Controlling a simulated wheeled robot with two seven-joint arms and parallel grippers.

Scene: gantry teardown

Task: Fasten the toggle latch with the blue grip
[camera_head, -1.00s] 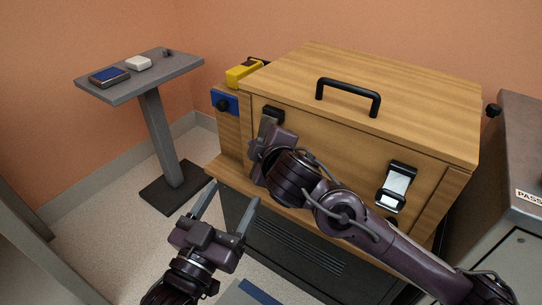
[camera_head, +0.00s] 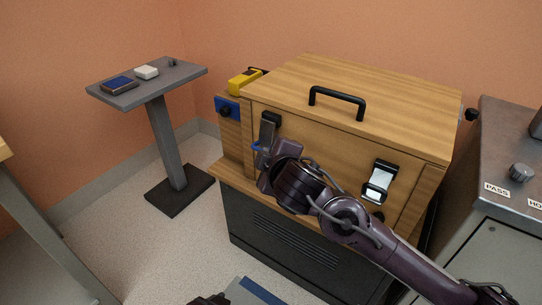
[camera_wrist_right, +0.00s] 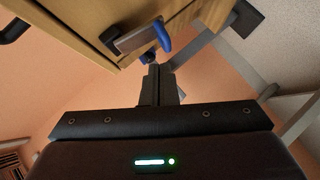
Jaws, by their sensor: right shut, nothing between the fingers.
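The toggle latch with the blue grip (camera_head: 258,148) is on the left of the wooden box's front, partly hidden by my right gripper. In the right wrist view its metal lever (camera_wrist_right: 138,38) ends at a blue loop (camera_wrist_right: 163,36). A black catch (camera_head: 271,117) sits above it. My right gripper (camera_head: 268,160) is shut and empty, close to the blue grip. In the wrist view its fingertips (camera_wrist_right: 158,68) are just below the blue loop; whether they touch it I cannot tell. Only a dark edge of my left arm shows at the bottom of the head view.
The wooden box (camera_head: 400,98) has a black top handle (camera_head: 338,97) and a second latch (camera_head: 380,183) at front right. A yellow object (camera_head: 245,80) and blue block (camera_head: 227,108) are at its left. A grey pedestal (camera_head: 150,88) stands left, a grey cabinet (camera_head: 500,160) right.

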